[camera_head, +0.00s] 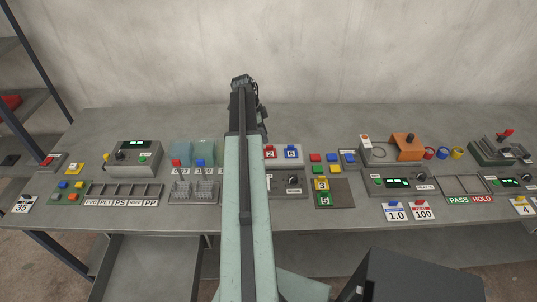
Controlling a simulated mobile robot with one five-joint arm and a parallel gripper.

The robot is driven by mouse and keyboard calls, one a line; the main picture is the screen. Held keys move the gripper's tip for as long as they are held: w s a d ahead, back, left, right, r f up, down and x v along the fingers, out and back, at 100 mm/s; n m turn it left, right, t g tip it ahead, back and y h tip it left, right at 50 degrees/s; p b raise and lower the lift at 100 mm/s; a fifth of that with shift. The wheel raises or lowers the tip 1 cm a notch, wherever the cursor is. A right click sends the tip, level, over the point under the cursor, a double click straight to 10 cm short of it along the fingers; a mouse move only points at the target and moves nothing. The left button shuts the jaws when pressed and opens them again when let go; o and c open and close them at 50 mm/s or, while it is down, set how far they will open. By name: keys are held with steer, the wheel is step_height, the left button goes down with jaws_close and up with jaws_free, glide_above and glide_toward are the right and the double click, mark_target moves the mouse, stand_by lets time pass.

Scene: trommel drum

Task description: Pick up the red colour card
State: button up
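Several red pieces show on the bench, and I cannot tell for certain which is the red colour card. A small flat red piece (315,157) lies right of my arm, grouped with blue, green and yellow pieces. A red tile marked 2 (270,153) stands in a grey holder just right of my arm. A white card marked 100 with a red top (423,211) lies at the front edge, right of centre. My gripper (241,80) is at the far end of my outstretched arm, over the back of the bench, apart from these pieces. Its fingers are too small to read.
The long grey bench (330,120) stands against a concrete wall. A control box (134,157) and a tray of bins (124,194) are at left. An orange block (407,146) and more control boxes are at right. The bench's back strip is mostly clear.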

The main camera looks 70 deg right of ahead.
mark_target(269, 146)
steer(key=b+x, duration=0.5)
steer(key=x, duration=0.1)
steer(key=shift+s+d+f, duration=0.1)
steer(key=shift+d+f, duration=0.05)
steer(key=shift+f, duration=0.1)
steer(key=shift+r, duration=0.2)
jaws_close()
